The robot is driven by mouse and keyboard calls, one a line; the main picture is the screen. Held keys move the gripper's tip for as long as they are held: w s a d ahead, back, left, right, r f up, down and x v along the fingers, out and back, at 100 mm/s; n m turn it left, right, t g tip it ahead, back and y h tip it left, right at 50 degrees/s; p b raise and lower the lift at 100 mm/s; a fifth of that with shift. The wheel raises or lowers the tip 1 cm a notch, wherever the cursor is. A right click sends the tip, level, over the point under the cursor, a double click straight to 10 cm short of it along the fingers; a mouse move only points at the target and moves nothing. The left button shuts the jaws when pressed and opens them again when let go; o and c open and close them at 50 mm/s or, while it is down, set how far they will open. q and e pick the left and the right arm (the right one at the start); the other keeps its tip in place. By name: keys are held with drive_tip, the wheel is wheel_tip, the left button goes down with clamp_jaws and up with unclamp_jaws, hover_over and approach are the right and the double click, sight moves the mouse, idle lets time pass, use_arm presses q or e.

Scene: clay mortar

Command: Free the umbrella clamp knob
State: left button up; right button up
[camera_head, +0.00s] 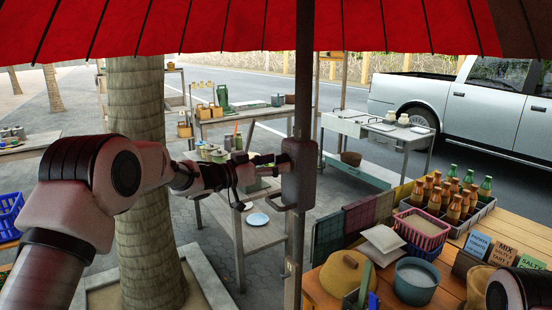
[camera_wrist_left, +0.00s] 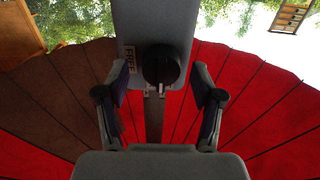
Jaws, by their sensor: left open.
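The umbrella clamp is a dark grey housing (camera_head: 299,172) on the umbrella pole (camera_head: 304,80). In the left wrist view the housing (camera_wrist_left: 155,20) fills the top middle. Its round black knob (camera_wrist_left: 162,64) has a white mark toward the bottom of the picture. A label reading FREE (camera_wrist_left: 129,56) is left of the knob. My left gripper (camera_head: 268,166) is at the housing's left side. In the left wrist view its open fingers (camera_wrist_left: 162,80) stand on either side of the knob, apart from it. The knob is not distinguishable in the head view. My right gripper is not in view.
The red umbrella canopy (camera_head: 230,25) hangs overhead. A palm trunk (camera_head: 140,100) stands behind my left arm. A wooden table (camera_head: 510,228) at lower right holds a bottle crate, a pink basket (camera_head: 421,229) and pots. A small side table (camera_head: 247,236) is behind the pole.

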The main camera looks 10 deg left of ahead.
use_arm(q)
drive_tip(key=shift+w+d, duration=0.1)
drive_tip(key=c, duration=1.1)
drive_tip(key=shift+c, duration=0.2)
